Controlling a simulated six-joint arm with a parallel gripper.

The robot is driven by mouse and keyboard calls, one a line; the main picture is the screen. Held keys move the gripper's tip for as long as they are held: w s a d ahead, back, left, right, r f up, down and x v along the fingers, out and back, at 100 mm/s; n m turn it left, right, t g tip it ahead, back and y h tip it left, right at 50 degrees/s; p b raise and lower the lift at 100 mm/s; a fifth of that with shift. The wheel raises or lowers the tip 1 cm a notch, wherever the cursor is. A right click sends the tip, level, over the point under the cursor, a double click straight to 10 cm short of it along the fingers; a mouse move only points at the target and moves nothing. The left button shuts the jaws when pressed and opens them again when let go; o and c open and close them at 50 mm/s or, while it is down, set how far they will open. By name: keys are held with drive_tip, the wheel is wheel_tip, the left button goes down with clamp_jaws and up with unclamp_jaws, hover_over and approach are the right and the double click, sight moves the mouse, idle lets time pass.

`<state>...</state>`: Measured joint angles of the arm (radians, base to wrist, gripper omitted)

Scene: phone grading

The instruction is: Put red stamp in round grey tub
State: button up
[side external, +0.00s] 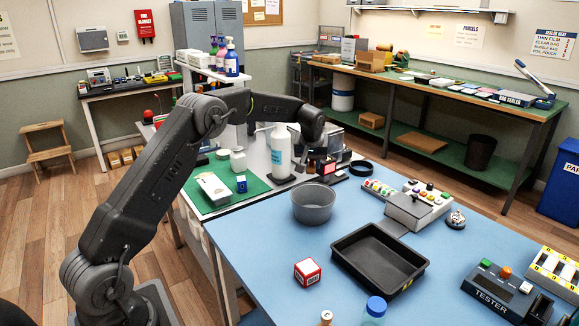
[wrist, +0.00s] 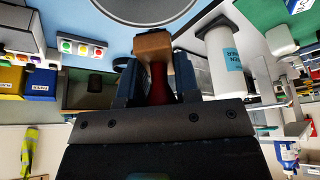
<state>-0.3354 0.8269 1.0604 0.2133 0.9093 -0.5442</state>
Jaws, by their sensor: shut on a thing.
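My gripper (wrist: 156,78) is shut on the red stamp (wrist: 158,84) in the wrist view. The stamp's dark red handle is between the fingers, and its tan block (wrist: 152,45) shows beyond them. In the side view my gripper (side external: 318,160) is above the back edge of the blue table, behind the round grey tub (side external: 314,208); the stamp is too small there to make out surely. The tub stands upright on the table and looks empty. Its curved rim is partly cut off at the top of the wrist view (wrist: 146,20).
A black tray (side external: 380,260) and a red box (side external: 307,272) are in front of the tub. A button panel (side external: 425,200) is to its right. The table left of the red box is clear.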

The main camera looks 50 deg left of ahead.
sight(314, 166)
drive_tip(key=shift+w+d, duration=0.3)
drive_tip(key=shift+w, duration=0.05)
drive_tip(key=shift+f, duration=5.4)
drive_tip(key=o, duration=1)
drive_tip(key=shift+r, duration=3.55)
drive_tip(key=shift+r, duration=0.1)
